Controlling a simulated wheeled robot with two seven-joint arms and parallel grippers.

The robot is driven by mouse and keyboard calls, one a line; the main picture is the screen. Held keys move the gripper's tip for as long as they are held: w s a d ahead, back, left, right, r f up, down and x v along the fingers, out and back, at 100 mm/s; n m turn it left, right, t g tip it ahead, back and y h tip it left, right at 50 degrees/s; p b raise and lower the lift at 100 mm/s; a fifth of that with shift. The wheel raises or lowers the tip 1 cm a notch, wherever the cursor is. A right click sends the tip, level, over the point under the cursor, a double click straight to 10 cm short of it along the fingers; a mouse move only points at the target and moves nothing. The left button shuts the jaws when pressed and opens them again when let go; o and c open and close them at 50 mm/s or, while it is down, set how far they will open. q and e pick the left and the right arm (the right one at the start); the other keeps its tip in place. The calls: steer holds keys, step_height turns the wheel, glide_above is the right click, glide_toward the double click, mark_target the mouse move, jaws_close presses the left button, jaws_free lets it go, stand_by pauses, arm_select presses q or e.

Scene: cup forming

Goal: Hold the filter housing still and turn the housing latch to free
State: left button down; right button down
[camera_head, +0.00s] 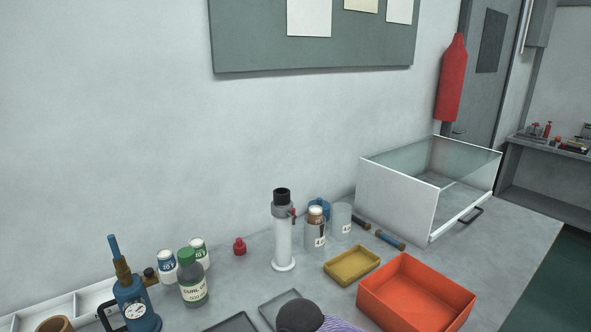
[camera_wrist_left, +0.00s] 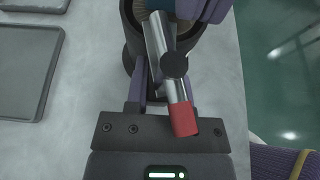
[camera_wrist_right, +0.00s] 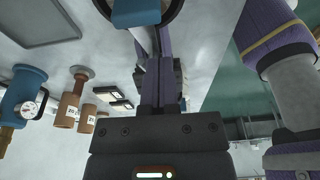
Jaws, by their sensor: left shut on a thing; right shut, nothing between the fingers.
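The filter housing shows in the left wrist view as a dark, round, ring-like body (camera_wrist_left: 128,14) near the table edge. Its latch (camera_wrist_left: 158,40) is a silver lever with a dark round knob and a red tip (camera_wrist_left: 183,119) pointing toward my left wrist. My left gripper (camera_wrist_left: 161,75) is shut on the housing, one finger on each side, with the lever crossing over it. My right gripper (camera_wrist_right: 155,60) is shut and empty. A dark rim with a blue part (camera_wrist_right: 138,12) lies just beyond its fingertips; contact is unclear. The head view does not show the grippers clearly.
A white column with a black cap (camera_head: 283,240) stands mid-table. Bottles (camera_head: 193,278), a blue gauge pump (camera_head: 135,305), a yellow tray (camera_head: 352,265), an orange bin (camera_head: 412,300) and a clear-walled box (camera_head: 395,200) surround it. Flat grey trays (camera_wrist_left: 25,75) lie beside my left gripper.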

steer(key=shift+w+a, duration=0.1)
steer(key=shift+w, duration=0.15)
steer(key=shift+w+a, duration=0.2)
steer(key=shift+w, duration=0.15)
steer(key=shift+w+a, duration=0.25)
steer(key=shift+w+a, duration=0.1)
steer(key=shift+a, duration=0.15)
steer(key=shift+w+d, duration=0.1)
steer(key=shift+w, duration=0.05)
steer(key=shift+w+d, duration=0.1)
steer(key=shift+w, duration=0.05)
step_height(320, 180, up, 6)
stand_by(0.5)
